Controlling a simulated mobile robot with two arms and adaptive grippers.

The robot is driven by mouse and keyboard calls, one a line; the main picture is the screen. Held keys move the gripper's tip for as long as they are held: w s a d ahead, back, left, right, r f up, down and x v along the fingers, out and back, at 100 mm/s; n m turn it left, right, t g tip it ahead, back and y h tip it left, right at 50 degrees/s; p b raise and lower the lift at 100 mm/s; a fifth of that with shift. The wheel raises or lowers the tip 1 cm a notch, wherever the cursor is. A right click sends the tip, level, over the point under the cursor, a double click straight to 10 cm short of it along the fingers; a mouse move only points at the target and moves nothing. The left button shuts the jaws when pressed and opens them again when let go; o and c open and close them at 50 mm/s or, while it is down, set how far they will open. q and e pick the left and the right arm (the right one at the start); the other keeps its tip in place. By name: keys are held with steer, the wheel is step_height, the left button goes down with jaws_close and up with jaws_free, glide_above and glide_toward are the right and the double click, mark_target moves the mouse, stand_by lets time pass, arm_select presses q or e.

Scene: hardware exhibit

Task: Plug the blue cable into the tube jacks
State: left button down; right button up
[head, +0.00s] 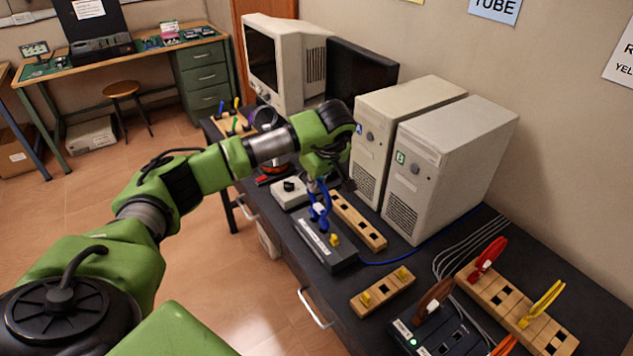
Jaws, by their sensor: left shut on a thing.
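My left gripper (328,178) reaches down over the dark desk and is shut on the blue cable (320,207), whose looped end hangs just under the fingers. The cable end is right above a dark grey labelled box (312,236) with a small yellow piece on it; I cannot tell whether it touches or sits in a jack. More blue cable (400,259) lies on the desk toward the computers. A sign reading TUBE (494,7) is on the wall. No jack is clearly marked as a tube jack. My right gripper is out of view.
Wooden socket strips (358,222) lie beside the box and a smaller one (382,291) in front. Computer towers A (372,160) and B (425,180) stand behind. A bulky monitor (280,62) is further back. Red (487,258), yellow (543,301) and brown (434,298) cables stand at right.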

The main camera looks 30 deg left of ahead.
mark_target(319, 183)
arm_select(q)
steer(key=shift+f, duration=0.35)
stand_by(0.4)
steer(key=shift+f+b, duration=0.35)
steer(key=shift+b, duration=0.15)
stand_by(1.1)
steer(key=shift+f, duration=0.3)
stand_by(0.4)
steer(key=c, duration=1.4)
jaws_free()
steer(key=shift+p+v, duration=1.55)
steer(key=shift+v, duration=1.05)
steer(key=shift+p+v, duration=0.75)
steer(key=shift+v, duration=0.45)
